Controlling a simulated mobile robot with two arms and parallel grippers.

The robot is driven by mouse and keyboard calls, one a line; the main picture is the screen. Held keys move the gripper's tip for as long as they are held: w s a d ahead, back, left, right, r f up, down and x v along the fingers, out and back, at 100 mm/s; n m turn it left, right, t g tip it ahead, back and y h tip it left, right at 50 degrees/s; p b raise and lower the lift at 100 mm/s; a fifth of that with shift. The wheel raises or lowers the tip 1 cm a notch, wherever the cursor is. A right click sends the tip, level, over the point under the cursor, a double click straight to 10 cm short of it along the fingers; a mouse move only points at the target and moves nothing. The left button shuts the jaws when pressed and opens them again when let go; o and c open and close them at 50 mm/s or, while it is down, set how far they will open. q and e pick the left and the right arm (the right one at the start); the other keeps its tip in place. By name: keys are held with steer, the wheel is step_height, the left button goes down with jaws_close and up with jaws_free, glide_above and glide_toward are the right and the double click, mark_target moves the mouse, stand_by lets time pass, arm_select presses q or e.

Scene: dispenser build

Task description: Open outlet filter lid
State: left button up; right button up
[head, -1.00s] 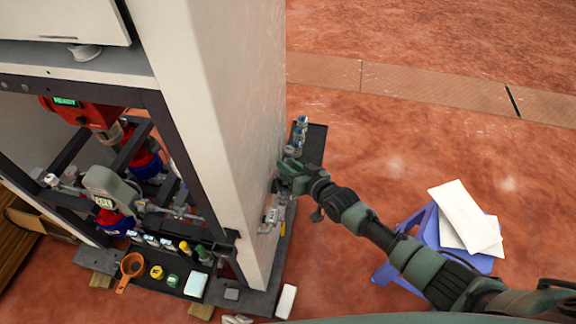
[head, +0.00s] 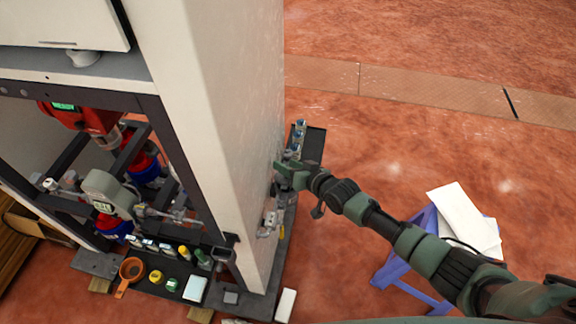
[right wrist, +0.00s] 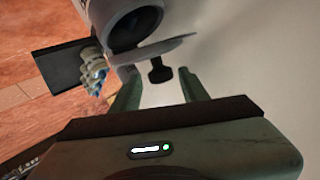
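The outlet filter housing is a grey cylinder (right wrist: 128,24) with a dark round opening at the top of the right wrist view. A thin grey disc, apparently its lid (right wrist: 160,48), stands out beside the opening, with a dark knob (right wrist: 159,70) under it. My right gripper (right wrist: 158,88) has its two fingers apart, one on each side of the knob; I see gaps between the knob and the fingers. In the head view my right gripper (head: 284,172) is against the right side of the white cabinet and hides the filter. My left gripper is not in view.
The white cabinet (head: 215,110) wall stands close beside the right gripper. A dark shelf (head: 314,145) with small bottles (head: 298,132) lies just behind it. Pipe fittings (head: 269,222) are below. A blue stool (head: 408,265) stands on open red floor at right.

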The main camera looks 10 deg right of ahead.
steer(key=shift+s, duration=0.1)
steer(key=v, duration=0.7)
steer(key=shift+s+d+r+p, duration=0.15)
steer(key=shift+s+d+p, duration=0.1)
steer(key=shift+p, duration=0.15)
